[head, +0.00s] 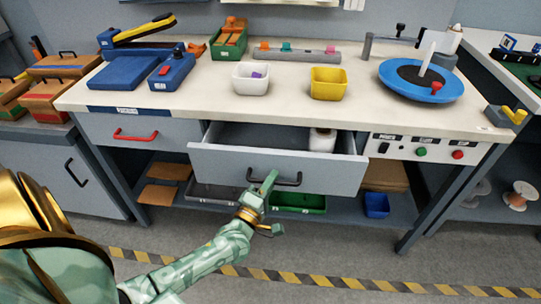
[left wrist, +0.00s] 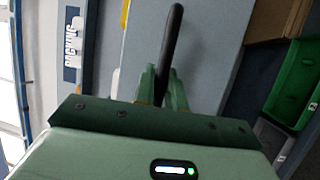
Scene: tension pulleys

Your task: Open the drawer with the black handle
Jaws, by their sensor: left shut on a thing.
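The drawer (head: 222,158) with the black handle (head: 287,181) is pulled out from under the white workbench top. Its grey front stands well forward, and the inside shows, with a white roll-like item (head: 322,140) at the right. In the left wrist view, the black handle (left wrist: 173,45) runs between the two green fingers (left wrist: 163,88). My right gripper is in neither view.
A closed drawer with a red handle (head: 135,135) is at the left. A switch panel (head: 419,150) is at the right. A green bin (head: 298,203) and a blue bin (head: 376,205) stand on the shelf below. Striped tape (head: 300,279) crosses the open floor.

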